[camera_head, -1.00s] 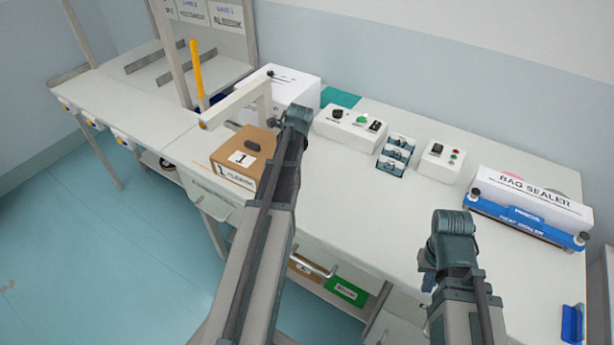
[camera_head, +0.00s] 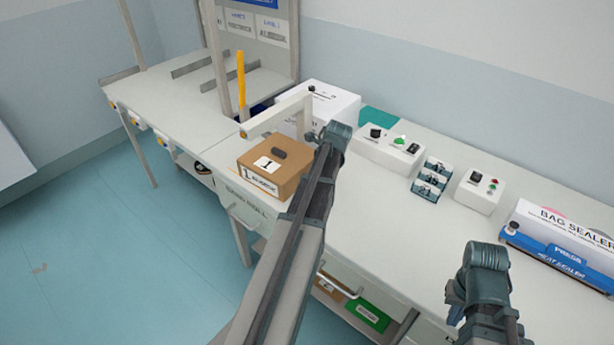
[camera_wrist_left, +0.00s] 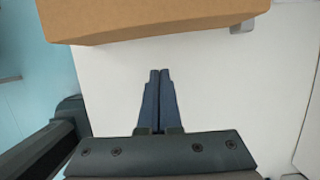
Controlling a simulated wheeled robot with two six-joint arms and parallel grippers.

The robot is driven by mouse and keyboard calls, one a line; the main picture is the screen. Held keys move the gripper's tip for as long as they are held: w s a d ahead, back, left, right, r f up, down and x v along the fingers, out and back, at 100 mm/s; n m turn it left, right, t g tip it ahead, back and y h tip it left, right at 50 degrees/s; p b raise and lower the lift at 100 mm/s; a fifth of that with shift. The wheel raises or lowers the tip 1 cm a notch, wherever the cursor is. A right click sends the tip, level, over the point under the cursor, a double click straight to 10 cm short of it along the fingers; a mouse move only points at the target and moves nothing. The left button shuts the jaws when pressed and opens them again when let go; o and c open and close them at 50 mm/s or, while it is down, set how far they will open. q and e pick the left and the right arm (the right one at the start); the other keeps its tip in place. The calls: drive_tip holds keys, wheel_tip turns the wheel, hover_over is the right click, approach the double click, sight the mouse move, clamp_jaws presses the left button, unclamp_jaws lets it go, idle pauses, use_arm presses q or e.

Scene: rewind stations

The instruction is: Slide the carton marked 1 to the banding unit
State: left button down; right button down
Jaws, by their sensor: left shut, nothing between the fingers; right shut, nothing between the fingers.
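The brown carton marked 1 (camera_head: 272,168) sits upright on the bench near its front edge, just in front of a pale arch (camera_head: 275,115). Behind the arch stands a white box (camera_head: 322,108); its label is too small to read, and it may be the banding unit. My left gripper's shut, empty fingers (camera_wrist_left: 158,95) show in the left wrist view, pointing at the side of the carton (camera_wrist_left: 150,20) with bench between. In the head view my left arm hides its fingertips beside the carton's right side. My right gripper (camera_head: 457,298) is shut and empty near the bench's front.
A yellow post (camera_head: 241,85) stands left of the arch. Control boxes (camera_head: 388,148) (camera_head: 480,190), a blue-grey rack (camera_head: 432,178) and the bag sealer (camera_head: 560,240) line the bench to the right. Bare worktop (camera_head: 385,220) lies between my arms.

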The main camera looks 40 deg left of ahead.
use_arm(q)
drive_tip(key=p+v, duration=0.8)
drive_tip(key=v, duration=0.2)
drive_tip(key=shift+p, duration=0.4)
drive_tip(key=shift+w+a, duration=0.1)
drive_tip(key=s+d+n, duration=0.5)
drive_tip(key=d, duration=0.7)
drive_tip(key=s+d+n+h, duration=0.1)
drive_tip(key=s+d+n, duration=0.3)
drive_tip(key=d, duration=0.8)
drive_tip(key=s+d+n+h, duration=0.1)
drive_tip(key=s+d+n, duration=0.4)
drive_tip(key=d, duration=0.7)
drive_tip(key=shift+s+f+n, duration=0.3)
drive_tip(key=shift+s+f, duration=0.1)
drive_tip(key=shift+s, duration=0.7)
